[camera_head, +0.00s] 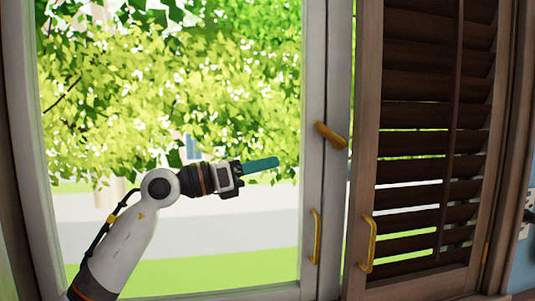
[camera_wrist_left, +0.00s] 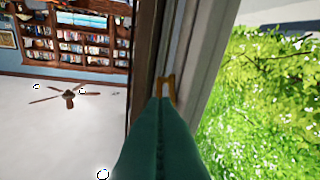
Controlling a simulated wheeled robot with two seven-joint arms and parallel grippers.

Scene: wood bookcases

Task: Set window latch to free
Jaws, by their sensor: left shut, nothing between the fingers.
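The window latch (camera_head: 331,135) is a brass-coloured lever on the pale window frame, right of the glass. It is tilted, with its upper left end higher than its lower right end. My left gripper (camera_head: 277,162) has teal fingers, pressed together and empty. It points right, in front of the glass, and in the picture lies left of and a little below the latch, with a gap between them. In the left wrist view the shut fingers (camera_wrist_left: 158,102) point at a brass piece (camera_wrist_left: 166,88) on the frame; I cannot tell whether it is the latch or a handle.
A brass pull handle (camera_head: 315,237) is on the window frame below the latch. A dark wood louvred shutter (camera_head: 435,110) with its own brass handle (camera_head: 369,245) stands to the right. The left wrist view also shows bookcases (camera_wrist_left: 75,30) and a ceiling fan (camera_wrist_left: 70,95).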

